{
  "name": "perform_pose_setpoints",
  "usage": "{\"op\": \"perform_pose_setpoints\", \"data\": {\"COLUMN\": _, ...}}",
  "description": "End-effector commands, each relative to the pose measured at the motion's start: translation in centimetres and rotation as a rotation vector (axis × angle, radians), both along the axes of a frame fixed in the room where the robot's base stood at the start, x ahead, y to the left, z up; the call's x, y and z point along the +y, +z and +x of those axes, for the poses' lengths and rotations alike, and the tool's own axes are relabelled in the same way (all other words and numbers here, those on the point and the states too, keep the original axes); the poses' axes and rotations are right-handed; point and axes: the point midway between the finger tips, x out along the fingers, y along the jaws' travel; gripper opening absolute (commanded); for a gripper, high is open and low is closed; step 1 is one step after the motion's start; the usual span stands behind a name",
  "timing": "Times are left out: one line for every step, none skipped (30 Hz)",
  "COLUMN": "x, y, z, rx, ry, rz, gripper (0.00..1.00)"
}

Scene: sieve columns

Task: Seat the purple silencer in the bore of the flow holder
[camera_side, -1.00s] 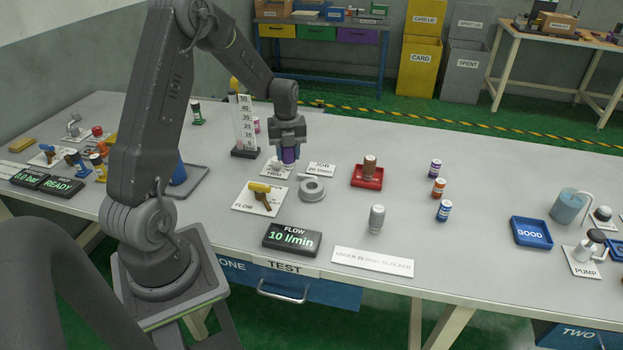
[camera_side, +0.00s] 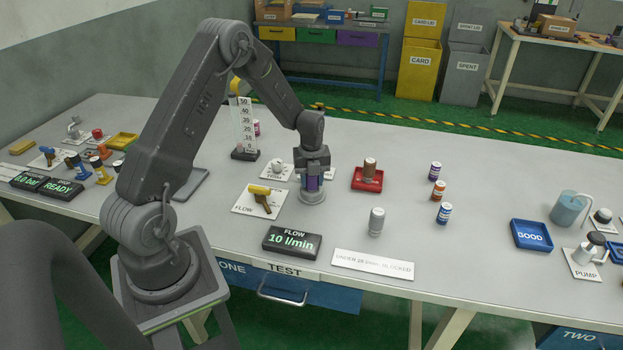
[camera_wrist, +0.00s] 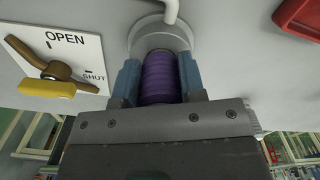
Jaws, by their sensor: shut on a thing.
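The purple silencer (camera_wrist: 160,78) is a ribbed cylinder between the two blue-grey fingers of my gripper (camera_wrist: 158,82). In the side view my gripper (camera_side: 312,185) points down, shut on the silencer (camera_side: 313,183), which looks upright. The flow holder (camera_side: 311,197) is a round grey piece directly below it. In the wrist view the holder's grey ring (camera_wrist: 143,27) shows just beyond the silencer, with a pale pipe rising from it. The bore is hidden by the silencer and fingers, so I cannot tell whether the silencer's end is inside it.
The flow valve (camera_side: 260,200) with its yellow handle stands left of the holder. A red tray (camera_side: 368,184) with a brown cylinder is to the right. A grey cylinder (camera_side: 376,222) and the flow display reading 10 l/min (camera_side: 291,243) are in front. A graduated tube (camera_side: 244,128) stands behind left.

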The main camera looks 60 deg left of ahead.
Motion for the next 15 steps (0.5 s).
{"op": "perform_pose_setpoints", "data": {"x": 0.01, "y": 0.0, "z": 0.0, "rx": 0.0, "ry": 0.0, "rz": 0.0, "gripper": 0.13}}
{"op": "perform_pose_setpoints", "data": {"x": 0.0, "y": -0.06, "z": -0.01, "rx": 0.0, "ry": 0.0, "rz": 0.0, "gripper": 0.13}}
{"op": "perform_pose_setpoints", "data": {"x": -0.01, "y": -0.18, "z": -0.01, "rx": 0.0, "ry": 0.0, "rz": -0.001, "gripper": 0.13}}
{"op": "perform_pose_setpoints", "data": {"x": -0.01, "y": -0.28, "z": -0.01, "rx": 0.001, "ry": 0.0, "rz": -0.001, "gripper": 0.13}}
{"op": "perform_pose_setpoints", "data": {"x": 0.0, "y": -0.31, "z": -0.02, "rx": 0.001, "ry": 0.0, "rz": -0.001, "gripper": 0.38}}
{"op": "perform_pose_setpoints", "data": {"x": 0.0, "y": -0.27, "z": -0.01, "rx": 0.0, "ry": 0.0, "rz": 0.0, "gripper": 0.42}}
{"op": "perform_pose_setpoints", "data": {"x": 0.0, "y": -0.27, "z": -0.01, "rx": 0.0, "ry": 0.0, "rz": 0.0, "gripper": 0.45}}
{"op": "perform_pose_setpoints", "data": {"x": -0.01, "y": -0.27, "z": -0.01, "rx": 0.0, "ry": 0.0, "rz": 0.0, "gripper": 0.48}}
{"op": "perform_pose_setpoints", "data": {"x": -0.01, "y": -0.26, "z": -0.01, "rx": 0.0, "ry": 0.0, "rz": -0.001, "gripper": 0.51}}
{"op": "perform_pose_setpoints", "data": {"x": -0.01, "y": -0.26, "z": -0.01, "rx": 0.0, "ry": 0.0, "rz": -0.001, "gripper": 0.54}}
{"op": "perform_pose_setpoints", "data": {"x": -0.01, "y": -0.26, "z": -0.01, "rx": 0.0, "ry": 0.0, "rz": -0.001, "gripper": 0.57}}
{"op": "perform_pose_setpoints", "data": {"x": 0.0, "y": -0.26, "z": -0.02, "rx": 0.0, "ry": 0.0, "rz": -0.001, "gripper": 0.61}}
{"op": "perform_pose_setpoints", "data": {"x": 0.0, "y": -0.26, "z": -0.02, "rx": 0.0, "ry": 0.0, "rz": -0.001, "gripper": 0.62}}
{"op": "perform_pose_setpoints", "data": {"x": 0.0, "y": -0.26, "z": -0.02, "rx": 0.0, "ry": 0.0, "rz": -0.001, "gripper": 0.62}}
{"op": "perform_pose_setpoints", "data": {"x": 0.0, "y": -0.25, "z": -0.02, "rx": 0.0, "ry": 0.0, "rz": -0.001, "gripper": 0.62}}
